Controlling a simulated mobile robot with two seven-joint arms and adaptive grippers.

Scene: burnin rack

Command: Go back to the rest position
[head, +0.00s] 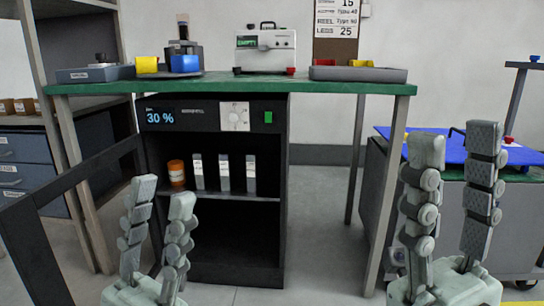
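My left gripper (162,199) stands upright at the lower left, in front of the open black cabinet (284,180). Its two fingers are apart with nothing between them. My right gripper (456,146) stands upright at the lower right, in front of the blue-topped cart (391,132). Its fingers are also spread and empty. Neither gripper is seen touching anything. The cabinet panel (208,116) reads 30 % and has a dial. On its shelf stand an orange-brown jar (176,173) and several grey-white upright packs (224,173).
The cabinet's door (35,250) hangs open at the left. Above is a green-topped bench (330,87) with a white device (266,48) reading EMPTY, a left tray (95,74), a right tray (358,74) and coloured spools. Drawers (30,178) stand far left. Clear floor shows between my grippers.

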